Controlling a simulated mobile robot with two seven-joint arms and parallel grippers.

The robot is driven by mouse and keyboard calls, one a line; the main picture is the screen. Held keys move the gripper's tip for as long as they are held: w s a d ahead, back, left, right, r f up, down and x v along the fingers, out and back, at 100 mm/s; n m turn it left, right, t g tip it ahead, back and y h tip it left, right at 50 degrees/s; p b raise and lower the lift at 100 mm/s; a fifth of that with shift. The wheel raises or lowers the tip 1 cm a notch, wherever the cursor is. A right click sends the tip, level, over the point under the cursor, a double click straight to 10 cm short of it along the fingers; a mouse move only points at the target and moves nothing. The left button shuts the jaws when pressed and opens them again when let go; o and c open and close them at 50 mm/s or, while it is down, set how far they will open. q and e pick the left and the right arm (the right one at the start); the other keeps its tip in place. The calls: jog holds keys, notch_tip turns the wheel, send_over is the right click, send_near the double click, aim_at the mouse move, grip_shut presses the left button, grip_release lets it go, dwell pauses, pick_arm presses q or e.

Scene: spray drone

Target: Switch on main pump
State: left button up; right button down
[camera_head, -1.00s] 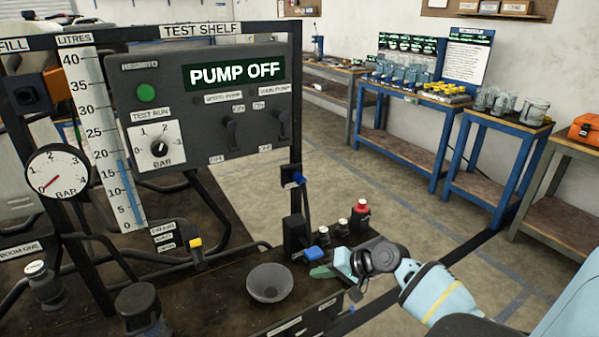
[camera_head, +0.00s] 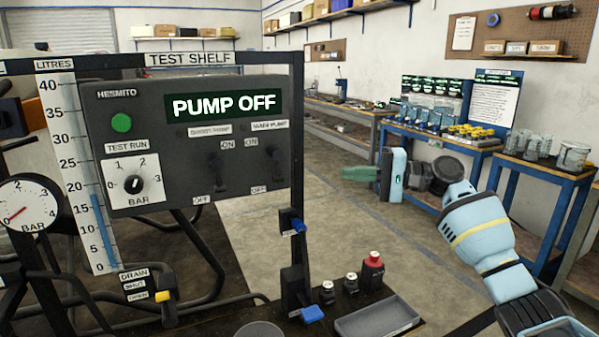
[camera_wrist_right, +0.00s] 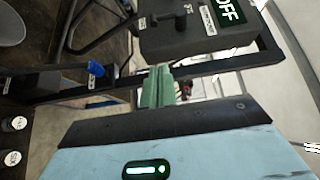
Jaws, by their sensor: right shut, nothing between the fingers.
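The main pump switch (camera_head: 275,164) is the right-hand black lever on the grey control panel (camera_head: 150,200), under the MAIN PUMP label, between ON above and OFF below. Its handle hangs down towards OFF. The boost pump switch (camera_head: 216,174), left of it, also points down. The display (camera_head: 223,105) reads PUMP OFF. My right gripper (camera_head: 352,173) is shut and empty, its green fingers pointing left, in the air right of the panel and apart from it. In the right wrist view my fingers (camera_wrist_right: 157,88) are together below the panel (camera_wrist_right: 170,42). My left gripper is out of view.
A black frame post (camera_head: 297,130) stands between the panel and my right gripper. A blue-handled valve (camera_head: 298,225), small bottles (camera_head: 373,272) and a grey tray (camera_head: 378,318) are below. Work tables (camera_head: 440,139) stand far behind over open floor.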

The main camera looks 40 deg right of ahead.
jog(key=shift+s+d+r, duration=0.1)
jog(key=shift+d+r, duration=0.05)
jog(key=shift+r, duration=0.5)
jog(key=s+a+p+x, duration=0.2)
jog(key=x, duration=1.1)
jog(key=shift+p, duration=0.35)
jog(key=shift+a, duration=0.1)
